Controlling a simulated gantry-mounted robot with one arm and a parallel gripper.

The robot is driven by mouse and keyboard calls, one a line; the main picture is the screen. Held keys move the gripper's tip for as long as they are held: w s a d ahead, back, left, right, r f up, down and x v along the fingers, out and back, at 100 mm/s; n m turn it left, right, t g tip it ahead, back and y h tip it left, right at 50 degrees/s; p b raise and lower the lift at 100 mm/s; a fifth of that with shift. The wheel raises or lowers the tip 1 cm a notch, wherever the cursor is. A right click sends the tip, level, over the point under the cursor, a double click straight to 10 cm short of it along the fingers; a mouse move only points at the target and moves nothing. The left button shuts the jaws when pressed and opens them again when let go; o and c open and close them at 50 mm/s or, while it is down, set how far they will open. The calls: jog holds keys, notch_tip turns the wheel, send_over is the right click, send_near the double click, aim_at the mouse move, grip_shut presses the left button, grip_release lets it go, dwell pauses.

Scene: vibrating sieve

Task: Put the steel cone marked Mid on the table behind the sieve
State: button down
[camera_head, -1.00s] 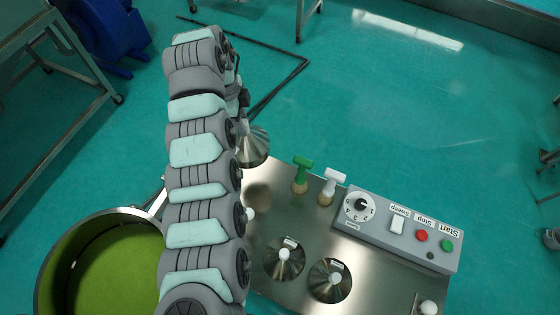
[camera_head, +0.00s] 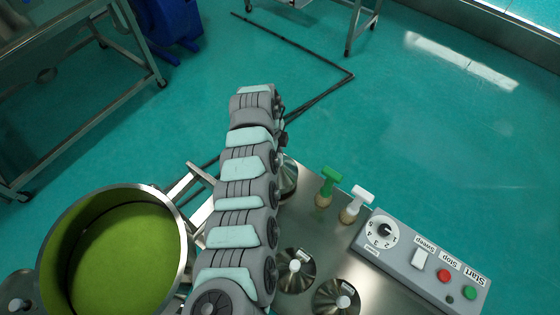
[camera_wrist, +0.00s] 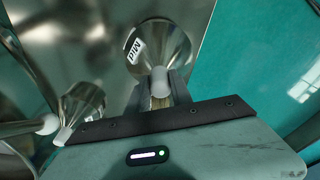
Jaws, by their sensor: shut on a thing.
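The steel cone marked Mid (camera_wrist: 170,38) fills the top middle of the wrist view, its label readable. My gripper (camera_wrist: 160,88) is shut on its white knob. In the head view a steel cone (camera_head: 288,178), which appears to be the held one, shows beside my arm at the table's far edge; my arm hides part of it and my gripper. I cannot tell whether it touches the table (camera_head: 330,240). The sieve (camera_head: 178,215) is a round steel pan with a green inside, at the lower left.
Two other cones (camera_head: 295,272) (camera_head: 337,297) stand on the table. A green-handled brush (camera_head: 328,185) and a white-handled brush (camera_head: 357,204) stand close right of the held cone. The control box (camera_head: 420,262) is farther right. A steel frame (camera_head: 150,75) stands at upper left.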

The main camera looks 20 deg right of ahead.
jog(key=shift+f+b, duration=0.4)
jog(key=shift+f, duration=1)
jog(key=shift+f, duration=0.15)
jog(key=c, duration=1.1)
grip_release()
jog(key=shift+c, duration=0.2)
notch_tip(320, 180, up, 12)
jog(key=w+a+b, duration=0.1)
jog(key=b, duration=0.2)
jog(key=shift+a, duration=0.15)
